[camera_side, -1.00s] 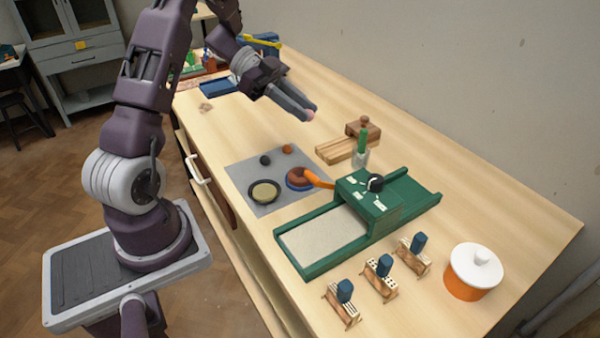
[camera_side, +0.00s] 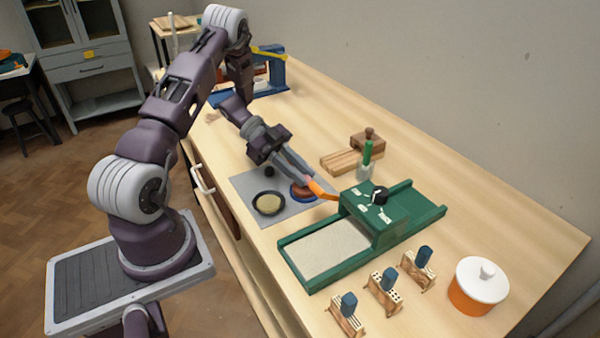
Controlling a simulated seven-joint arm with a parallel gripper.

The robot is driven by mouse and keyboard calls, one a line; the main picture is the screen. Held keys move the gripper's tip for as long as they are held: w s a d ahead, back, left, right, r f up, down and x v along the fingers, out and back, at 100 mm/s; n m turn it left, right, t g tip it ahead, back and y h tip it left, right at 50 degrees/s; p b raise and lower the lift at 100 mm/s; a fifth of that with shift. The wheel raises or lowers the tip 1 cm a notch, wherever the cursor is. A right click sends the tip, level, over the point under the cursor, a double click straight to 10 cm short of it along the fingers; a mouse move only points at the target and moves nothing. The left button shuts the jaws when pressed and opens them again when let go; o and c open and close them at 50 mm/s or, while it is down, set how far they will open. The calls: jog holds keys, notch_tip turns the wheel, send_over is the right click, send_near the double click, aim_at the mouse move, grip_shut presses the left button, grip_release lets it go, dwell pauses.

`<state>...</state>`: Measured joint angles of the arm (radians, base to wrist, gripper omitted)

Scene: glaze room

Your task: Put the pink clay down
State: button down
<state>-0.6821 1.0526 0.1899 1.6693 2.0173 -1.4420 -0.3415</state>
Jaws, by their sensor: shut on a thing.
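My gripper (camera_side: 304,174) reaches down over the grey mat, its fingers shut on the small pink clay (camera_side: 311,180). Only a bit of the clay shows at the fingertips. The fingertips appear above or beside the blue-rimmed dish with brown contents (camera_side: 302,194), close to its orange handle (camera_side: 324,192). I cannot tell whether the clay touches anything. The grey mat (camera_side: 291,212) also bears a dark dish with beige contents (camera_side: 268,203) and a dark ball (camera_side: 269,171). My fingers cover part of the mat's far side.
A green slab roller (camera_side: 372,222) stands right of the mat. Behind are wooden slats (camera_side: 343,161), a wooden block with a knob (camera_side: 367,142) and a green-handled tool (camera_side: 366,155). Blue-handled stamps (camera_side: 383,287) and an orange pot (camera_side: 470,299) stand in front. The table's back right is clear.

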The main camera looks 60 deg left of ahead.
jog(key=shift+f, duration=0.1)
jog(key=c, duration=1.3)
grip_release()
jog(key=shift+o, duration=0.2)
